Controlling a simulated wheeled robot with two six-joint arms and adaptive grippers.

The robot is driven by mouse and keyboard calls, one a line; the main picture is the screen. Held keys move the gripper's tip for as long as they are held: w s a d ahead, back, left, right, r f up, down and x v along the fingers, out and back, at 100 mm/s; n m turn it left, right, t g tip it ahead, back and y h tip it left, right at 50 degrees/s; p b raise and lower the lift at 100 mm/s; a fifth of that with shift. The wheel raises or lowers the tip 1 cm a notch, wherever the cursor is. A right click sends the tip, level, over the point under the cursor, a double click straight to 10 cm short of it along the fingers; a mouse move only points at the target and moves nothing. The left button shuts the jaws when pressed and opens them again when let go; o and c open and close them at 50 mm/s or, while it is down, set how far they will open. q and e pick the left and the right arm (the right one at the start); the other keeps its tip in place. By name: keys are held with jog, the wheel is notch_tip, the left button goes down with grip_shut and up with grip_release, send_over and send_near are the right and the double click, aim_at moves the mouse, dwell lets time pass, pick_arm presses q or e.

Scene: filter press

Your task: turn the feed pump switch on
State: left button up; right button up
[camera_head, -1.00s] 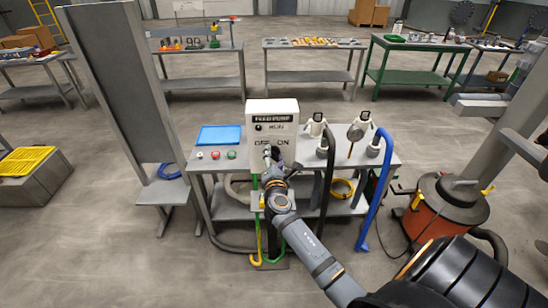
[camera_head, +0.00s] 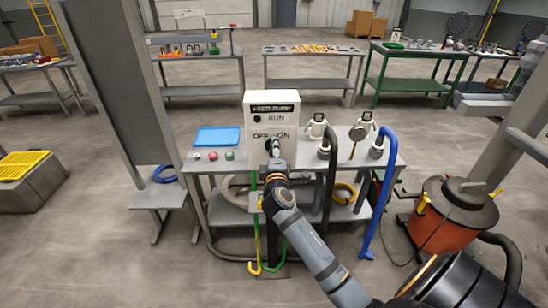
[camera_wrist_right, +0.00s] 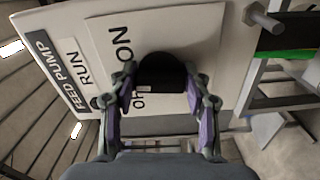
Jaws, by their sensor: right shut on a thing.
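The feed pump box (camera_head: 283,108) is white and stands upright on the grey bench, with labels FEED PUMP, RUN, OFF and ON. Its switch is a black knob (camera_wrist_right: 162,72) below the OFF and ON words. My right gripper (camera_head: 273,147) is at the box's front face. In the right wrist view my right gripper (camera_wrist_right: 163,84) has its two fingers on either side of the knob, shut on it. The ON word shows in full there, and OFF is partly hidden by a finger. The knob's exact pointing direction is hard to tell. My left gripper is out of view.
On the grey bench (camera_head: 170,187) are a blue tray (camera_head: 218,136) and several push buttons (camera_head: 213,155) left of the box. A black hose (camera_head: 325,185) and a blue hose (camera_head: 377,205) hang at right. An orange vacuum (camera_head: 452,217) stands on the floor.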

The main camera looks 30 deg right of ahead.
jog(key=m+b, duration=0.1)
jog(key=m, duration=0.1)
jog(key=m+b, duration=0.2)
jog(key=shift+f, duration=0.35)
jog(key=shift+m+b, duration=1.25)
jog(key=shift+m, duration=0.45)
jog(key=shift+r, duration=0.1)
jog(key=o, duration=1.2)
jog(key=shift+c, duration=0.2)
jog(key=shift+a, duration=0.1)
